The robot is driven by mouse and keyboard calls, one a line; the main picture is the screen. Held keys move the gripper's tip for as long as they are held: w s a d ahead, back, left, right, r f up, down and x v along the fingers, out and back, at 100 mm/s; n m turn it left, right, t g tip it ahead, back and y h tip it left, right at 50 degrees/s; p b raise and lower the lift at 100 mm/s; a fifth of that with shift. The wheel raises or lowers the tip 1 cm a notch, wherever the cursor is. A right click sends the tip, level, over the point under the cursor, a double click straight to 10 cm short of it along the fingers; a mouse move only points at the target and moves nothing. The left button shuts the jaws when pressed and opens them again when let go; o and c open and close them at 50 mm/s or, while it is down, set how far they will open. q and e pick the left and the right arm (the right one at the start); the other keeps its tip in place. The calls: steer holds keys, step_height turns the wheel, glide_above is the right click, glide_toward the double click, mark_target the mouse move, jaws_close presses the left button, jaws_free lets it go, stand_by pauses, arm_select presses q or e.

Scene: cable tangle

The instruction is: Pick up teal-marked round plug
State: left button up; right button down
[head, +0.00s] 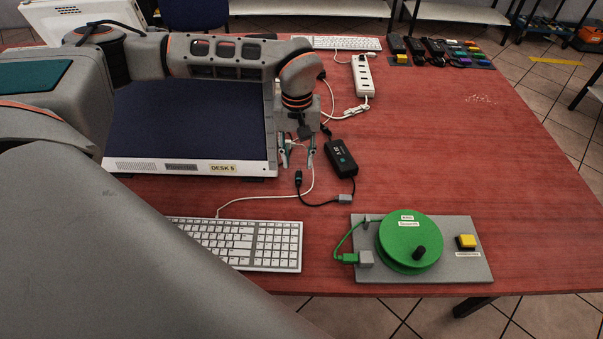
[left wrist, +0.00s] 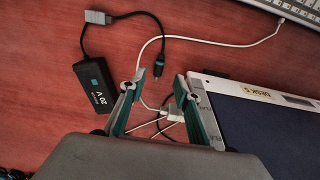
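A black plug (head: 298,177) lies on the red table at the end of a short black cable. In the left wrist view the plug (left wrist: 158,68) lies just beyond the fingertips, roughly between them; its teal mark is too small to tell surely. Its cable runs to a grey connector (head: 345,199), which is cabled to a black power brick (head: 341,160) with a teal label. My left gripper (head: 298,162) is open and empty above the table, pointing down, beside the laptop stand's right edge. My right gripper is not in view.
A white cable (left wrist: 232,46) passes close to the plug, and more thin cables and a pale connector (left wrist: 172,112) lie between the fingers. The dark-topped DESK 5 unit (head: 190,125) stands left. A keyboard (head: 240,243) and green reel (head: 409,240) are in front; a power strip (head: 362,75) is behind.

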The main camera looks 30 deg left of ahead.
mark_target(299, 177)
arm_select(q)
steer(key=f, duration=0.4)
steer(key=shift+s+d+f, duration=0.25)
steer(key=shift+f, duration=0.6)
jaws_close()
